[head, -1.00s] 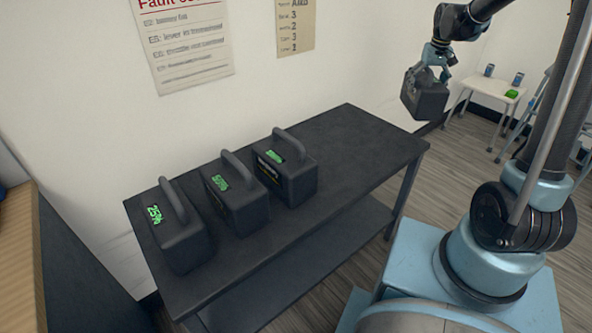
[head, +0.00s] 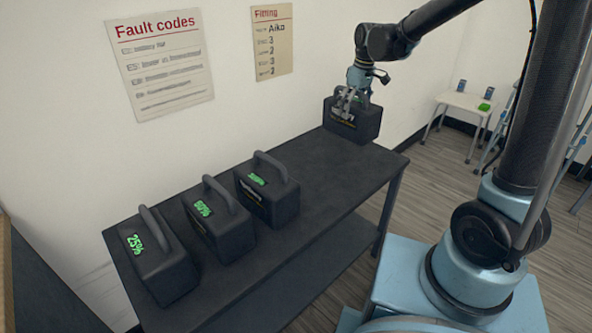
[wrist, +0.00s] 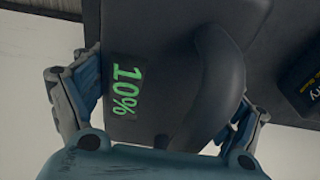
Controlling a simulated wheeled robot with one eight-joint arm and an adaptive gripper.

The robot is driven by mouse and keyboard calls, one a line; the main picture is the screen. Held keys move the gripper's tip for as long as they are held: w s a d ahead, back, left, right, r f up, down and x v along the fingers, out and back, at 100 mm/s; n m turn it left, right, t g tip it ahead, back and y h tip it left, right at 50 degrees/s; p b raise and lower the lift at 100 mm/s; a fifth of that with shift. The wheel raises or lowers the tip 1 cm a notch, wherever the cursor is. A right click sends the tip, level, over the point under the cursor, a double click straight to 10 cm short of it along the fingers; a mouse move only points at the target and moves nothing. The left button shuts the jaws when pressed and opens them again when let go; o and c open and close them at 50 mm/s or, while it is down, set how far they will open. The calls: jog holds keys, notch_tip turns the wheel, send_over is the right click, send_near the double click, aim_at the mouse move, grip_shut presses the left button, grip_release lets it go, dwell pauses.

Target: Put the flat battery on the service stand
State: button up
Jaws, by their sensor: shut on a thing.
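My gripper (head: 350,97) is shut on the flat battery (head: 352,124), a dark box at the far right end of the dark table. In the wrist view this battery (wrist: 150,65) shows a green 10% readout and a curved handle, with a finger on each side. It is upright at the table top; I cannot tell if its base touches. The dark table, perhaps the service stand (head: 335,185), also bears a 25% battery (head: 160,262), an 80% or similar battery (head: 222,228) and a third battery (head: 268,195) with a blurred green readout.
A Fault codes poster (head: 160,65) and a Fitting sheet (head: 271,42) hang on the wall behind. A white side table (head: 466,103) with small items stands at the back right. The table top is clear between the third battery and the held one.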

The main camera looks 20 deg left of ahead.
jog(key=shift+f, duration=4.85)
jog(key=o, duration=1.9)
